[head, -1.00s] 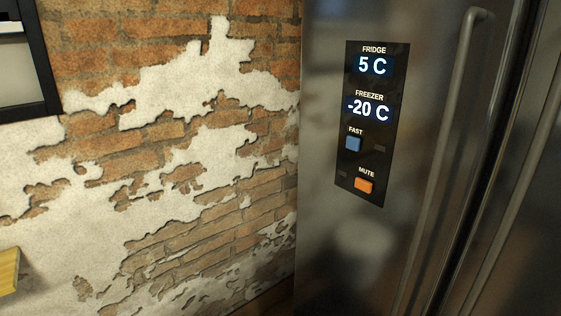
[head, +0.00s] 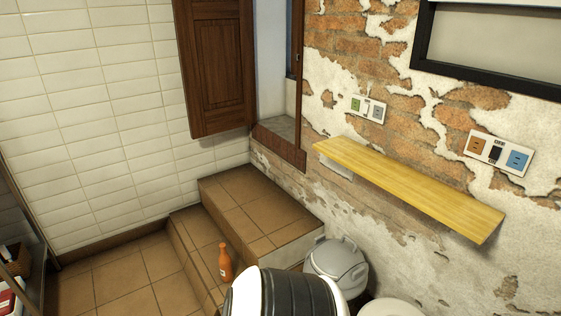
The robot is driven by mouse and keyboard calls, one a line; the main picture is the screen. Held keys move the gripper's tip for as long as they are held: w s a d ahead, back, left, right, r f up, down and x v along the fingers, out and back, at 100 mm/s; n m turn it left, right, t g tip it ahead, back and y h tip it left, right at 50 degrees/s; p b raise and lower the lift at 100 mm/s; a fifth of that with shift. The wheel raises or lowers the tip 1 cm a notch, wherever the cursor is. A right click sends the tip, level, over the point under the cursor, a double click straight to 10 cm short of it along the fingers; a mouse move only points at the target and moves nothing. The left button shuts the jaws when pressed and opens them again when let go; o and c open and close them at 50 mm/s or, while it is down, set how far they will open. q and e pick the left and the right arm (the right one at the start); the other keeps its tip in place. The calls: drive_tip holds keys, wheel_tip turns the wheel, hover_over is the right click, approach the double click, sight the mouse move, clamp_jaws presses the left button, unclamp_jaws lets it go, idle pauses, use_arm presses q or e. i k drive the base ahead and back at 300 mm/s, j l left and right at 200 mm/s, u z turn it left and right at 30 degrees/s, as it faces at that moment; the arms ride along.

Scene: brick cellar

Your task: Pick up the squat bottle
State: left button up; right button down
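One bottle is in view, an orange one with a narrow neck (head: 225,262). It stands upright on the lower brown tiled step (head: 199,257), left of the middle near the bottom of the head view. Whether it is the squat bottle I cannot tell for sure. Neither of my grippers is in view, and nothing is seen touching the bottle.
A higher tiled step (head: 250,215) rises behind the bottle. A grey lidded bin (head: 337,262) stands to its right. A yellow wooden shelf (head: 405,190) juts from the brick wall. The tiled floor (head: 125,277) at left looks clear. A wooden shutter (head: 215,65) hangs open above.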

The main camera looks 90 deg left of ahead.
sight(226, 265)
drive_tip(key=u, duration=3.25)
